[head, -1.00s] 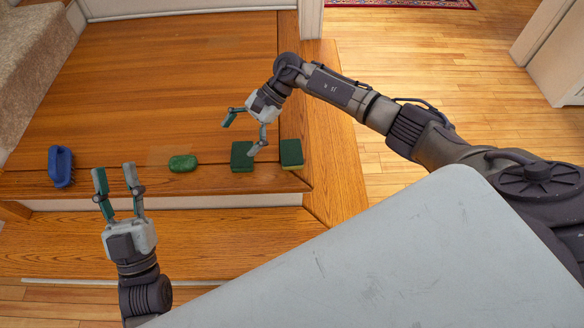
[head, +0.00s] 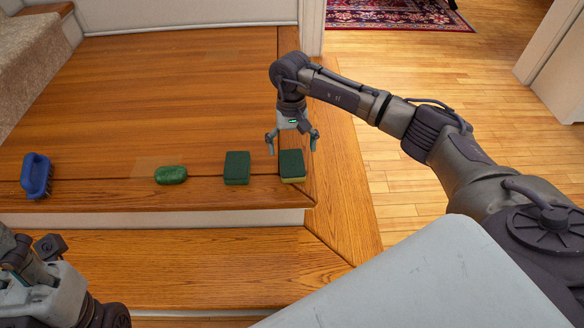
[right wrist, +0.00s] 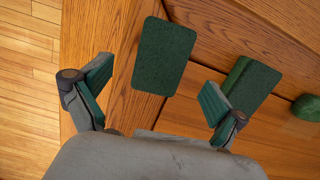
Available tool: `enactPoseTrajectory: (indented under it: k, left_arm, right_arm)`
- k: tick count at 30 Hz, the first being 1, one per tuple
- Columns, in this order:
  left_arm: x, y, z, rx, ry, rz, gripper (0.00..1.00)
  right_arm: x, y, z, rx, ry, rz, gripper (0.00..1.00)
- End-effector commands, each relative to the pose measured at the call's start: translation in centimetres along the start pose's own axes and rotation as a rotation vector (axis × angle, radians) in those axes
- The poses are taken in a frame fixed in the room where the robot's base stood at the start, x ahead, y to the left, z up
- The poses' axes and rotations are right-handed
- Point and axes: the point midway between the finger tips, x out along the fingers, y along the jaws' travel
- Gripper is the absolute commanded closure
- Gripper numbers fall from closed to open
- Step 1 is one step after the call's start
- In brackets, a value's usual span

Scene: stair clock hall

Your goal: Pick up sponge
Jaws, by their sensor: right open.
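A green sponge with a yellow underside (head: 292,166) lies at the right end of the wooden step, near its edge. A second dark green sponge (head: 237,168) lies to its left. My right gripper (head: 291,146) is open and empty, pointing down just above and behind the right sponge. In the right wrist view, that sponge (right wrist: 164,57) shows ahead of and between the spread fingers (right wrist: 155,88); the second sponge (right wrist: 250,86) is partly behind the right finger. My left gripper (head: 42,285) is at the lower left, cut by the frame edge; its fingers are not clear.
A green lumpy bar (head: 171,175) and a blue brush (head: 37,176) lie further left on the same step. A lower wooden step (head: 180,265) runs in front. A carpeted stair (head: 35,55) is at the far left. The wood behind the objects is clear.

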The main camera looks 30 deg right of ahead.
Motion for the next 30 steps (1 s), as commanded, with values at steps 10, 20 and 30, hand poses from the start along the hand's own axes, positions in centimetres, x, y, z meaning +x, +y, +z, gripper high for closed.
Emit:
enactPoseTrajectory:
  k: [10,20,30]
  left_arm:
    - [0.9,0.1,0.4,0.010,0.071,0.029,0.60]
    - [1.3,0.1,0.4,0.011,0.079,0.033,0.60]
    - [1.3,0.1,0.4,0.011,0.079,0.033,0.60]
  right_arm:
    - [4.8,-0.2,0.1,0.000,-0.002,-0.001,0.03]
    - [5.2,-0.2,0.1,0.001,0.000,-0.002,0.03]
    - [5.2,-0.2,0.1,0.001,0.000,-0.002,0.45]
